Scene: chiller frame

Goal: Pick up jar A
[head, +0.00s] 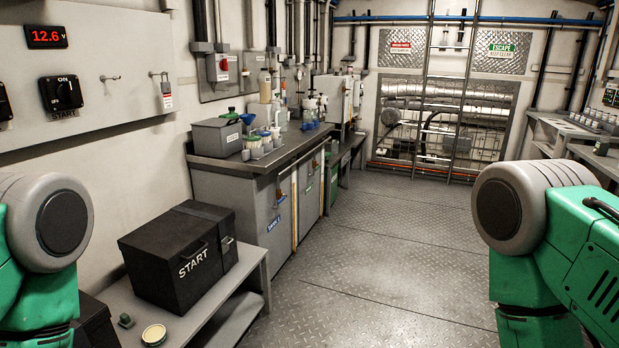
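Several small jars with grey and green lids (257,147) stand close together on the dark counter at the left. No label marking one as jar A can be read at this size. A round container with a cream lid (154,335) sits on the low grey bench at the lower left. Only the green and grey upper parts of my two arms show, at the left and right edges. Neither gripper is in view.
A black START case (181,253) stands on the low bench (249,259). A grey box (216,137) and bottles stand on the counter (284,151). A ladder (448,90) rises at the back. The metal floor (385,255) is clear in the middle.

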